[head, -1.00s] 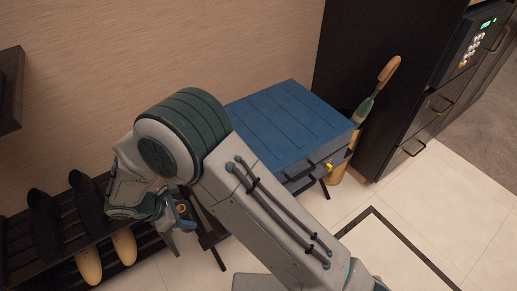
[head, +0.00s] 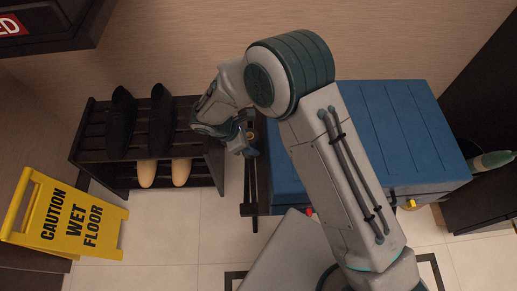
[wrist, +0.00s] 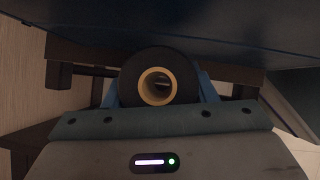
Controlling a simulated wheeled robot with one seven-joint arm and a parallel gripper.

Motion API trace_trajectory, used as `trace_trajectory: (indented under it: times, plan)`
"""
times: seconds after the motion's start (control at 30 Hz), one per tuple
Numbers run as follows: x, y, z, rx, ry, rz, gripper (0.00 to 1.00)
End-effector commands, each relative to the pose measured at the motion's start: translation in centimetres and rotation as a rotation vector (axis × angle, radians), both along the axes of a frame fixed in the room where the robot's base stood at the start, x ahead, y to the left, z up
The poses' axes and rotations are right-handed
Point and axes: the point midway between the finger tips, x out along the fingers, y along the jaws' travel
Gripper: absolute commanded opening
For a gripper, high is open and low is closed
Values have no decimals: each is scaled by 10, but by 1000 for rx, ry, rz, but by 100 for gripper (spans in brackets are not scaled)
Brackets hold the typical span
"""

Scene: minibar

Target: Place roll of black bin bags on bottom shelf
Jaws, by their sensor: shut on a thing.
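My gripper (head: 246,141) is shut on the roll of black bin bags (wrist: 158,58). In the wrist view the roll sits end-on between the blue fingers, its tan hollow core facing the camera. In the head view only a small part of the roll, with its tan core (head: 251,134), shows at the fingers. A dark slatted two-level rack (head: 93,140) stands left of my gripper. Black shoes (head: 121,122) are on its upper shelf and tan shoes (head: 181,172) on the lower one. The roll is held off the rack, to its right.
A blue case (head: 415,130) on a dark stand (head: 250,209) is close to the right of my gripper. A yellow wet-floor sign (head: 70,215) stands at left. A dark wall unit (head: 50,22) overhangs the upper left. Tiled floor (head: 190,235) is clear before the rack.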

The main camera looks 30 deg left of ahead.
Motion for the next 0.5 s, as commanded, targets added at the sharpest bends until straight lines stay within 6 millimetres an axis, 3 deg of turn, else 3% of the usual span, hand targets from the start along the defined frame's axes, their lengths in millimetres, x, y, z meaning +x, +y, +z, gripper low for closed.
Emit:
trace_trajectory:
  times: [0.1,0.33,0.5]
  plan:
    - [-1,0,-23,-1,0,3,24]
    - [-1,1,-41,-1,-1,4,24]
    - [-2,1,-66,-1,-1,6,24]
